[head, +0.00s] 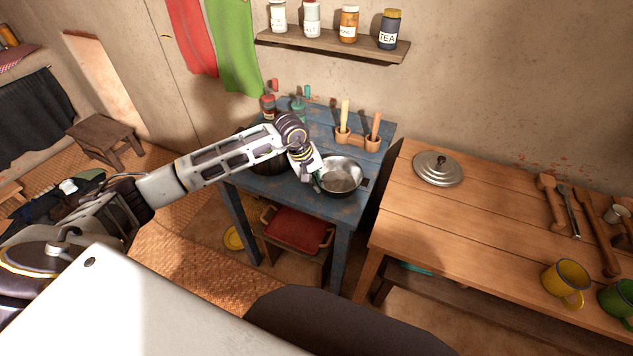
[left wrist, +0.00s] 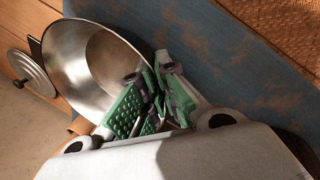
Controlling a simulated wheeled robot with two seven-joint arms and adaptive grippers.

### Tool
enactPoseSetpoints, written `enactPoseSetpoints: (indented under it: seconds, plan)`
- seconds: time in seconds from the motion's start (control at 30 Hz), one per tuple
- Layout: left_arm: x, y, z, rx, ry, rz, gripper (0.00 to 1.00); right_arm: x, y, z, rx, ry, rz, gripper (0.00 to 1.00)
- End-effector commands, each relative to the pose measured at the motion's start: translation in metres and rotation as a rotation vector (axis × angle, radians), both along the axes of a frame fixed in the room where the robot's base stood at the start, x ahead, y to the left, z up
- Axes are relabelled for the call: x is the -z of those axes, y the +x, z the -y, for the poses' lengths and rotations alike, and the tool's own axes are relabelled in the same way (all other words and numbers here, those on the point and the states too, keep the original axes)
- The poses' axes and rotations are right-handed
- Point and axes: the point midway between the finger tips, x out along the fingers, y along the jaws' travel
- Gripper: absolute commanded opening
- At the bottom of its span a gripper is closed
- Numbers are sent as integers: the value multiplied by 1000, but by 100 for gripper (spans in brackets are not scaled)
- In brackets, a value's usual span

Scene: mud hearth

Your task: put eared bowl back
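The eared bowl (head: 341,174) is a shiny metal bowl with a dark ear on its right side. It sits upright at the front right of the blue table (head: 325,206); I cannot tell whether it rests on the top or hangs just above it. My left gripper (head: 319,184) is at the bowl's left rim. In the left wrist view, the green-padded fingers of the left gripper (left wrist: 152,95) are close together at the near edge of the bowl (left wrist: 88,72) and appear shut on its near ear, which they mostly hide. My right gripper is not in view.
A dark pot (head: 270,163) stands behind my left forearm. Wooden holders with utensils (head: 357,140) and bottles (head: 299,108) stand at the table's back. On the wooden table (head: 440,225) to the right are a metal lid (head: 438,168), tools and mugs (head: 566,283); its front left is clear.

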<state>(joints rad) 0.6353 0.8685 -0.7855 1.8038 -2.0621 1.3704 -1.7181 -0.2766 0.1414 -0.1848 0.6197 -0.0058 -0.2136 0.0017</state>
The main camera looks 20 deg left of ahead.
Motion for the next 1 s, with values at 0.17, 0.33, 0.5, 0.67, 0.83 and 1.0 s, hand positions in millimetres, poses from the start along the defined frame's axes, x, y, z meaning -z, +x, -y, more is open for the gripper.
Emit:
enactPoseSetpoints:
  seconds: [0.17, 0.33, 0.5, 0.67, 0.83, 1.0]
  plan:
    - [2, 0, 0, 1, 0, 2, 0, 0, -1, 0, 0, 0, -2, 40]
    - [2, 0, 0, 1, 0, 2, 0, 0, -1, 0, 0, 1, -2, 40]
    - [4, 0, 0, 1, 0, 2, 0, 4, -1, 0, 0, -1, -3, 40]
    - [4, 0, 0, 1, 0, 0, 22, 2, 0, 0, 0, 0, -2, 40]
    - [4, 0, 0, 1, 0, 0, 27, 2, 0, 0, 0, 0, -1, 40]
    - [4, 0, 0, 1, 0, 0, 27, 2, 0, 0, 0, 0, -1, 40]
